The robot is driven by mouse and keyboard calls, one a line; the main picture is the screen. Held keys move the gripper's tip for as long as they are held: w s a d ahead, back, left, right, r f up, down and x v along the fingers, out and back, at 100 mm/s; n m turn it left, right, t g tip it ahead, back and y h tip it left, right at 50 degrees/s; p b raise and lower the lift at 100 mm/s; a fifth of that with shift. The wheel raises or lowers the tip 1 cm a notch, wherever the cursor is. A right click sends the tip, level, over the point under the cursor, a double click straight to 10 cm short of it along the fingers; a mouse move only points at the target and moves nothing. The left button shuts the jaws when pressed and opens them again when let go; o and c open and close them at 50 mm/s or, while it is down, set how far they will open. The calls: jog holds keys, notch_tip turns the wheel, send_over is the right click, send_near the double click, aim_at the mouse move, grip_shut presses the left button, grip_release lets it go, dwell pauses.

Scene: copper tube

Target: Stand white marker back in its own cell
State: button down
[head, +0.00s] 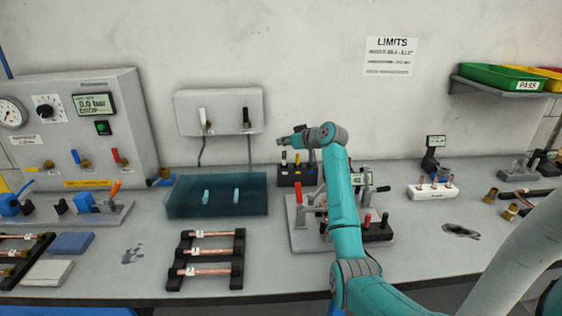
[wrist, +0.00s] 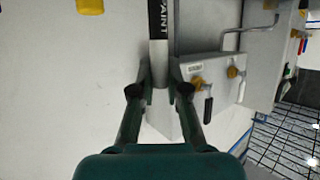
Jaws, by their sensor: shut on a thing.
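My gripper (wrist: 160,88) is shut on the white marker (wrist: 158,48) in the wrist view. The marker has a dark and white barrel with the lettering PAINT and runs up out of the frame between the fingers. In the head view my gripper (head: 284,141) is at the end of the teal arm, above a dark holder block (head: 297,178) on the bench against the wall. A yellow marker (head: 284,159) and a dark one stand in that block.
A grey wall box (head: 219,112) with two levers is left of the gripper; a grey box with brass fittings (wrist: 205,90) shows in the wrist view. A blue water tray (head: 216,208), a copper tube rack (head: 207,232) and a fixture plate (head: 305,237) occupy the bench.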

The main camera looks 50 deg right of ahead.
aim_at(285, 165)
jog(key=shift+f, duration=3.05)
jog(key=c, duration=1.5)
grip_release()
jog(key=shift+o, duration=0.3)
jog(key=shift+s+r, duration=0.2)
jog(key=v, duration=1.1)
jog(key=shift+s, duration=0.3)
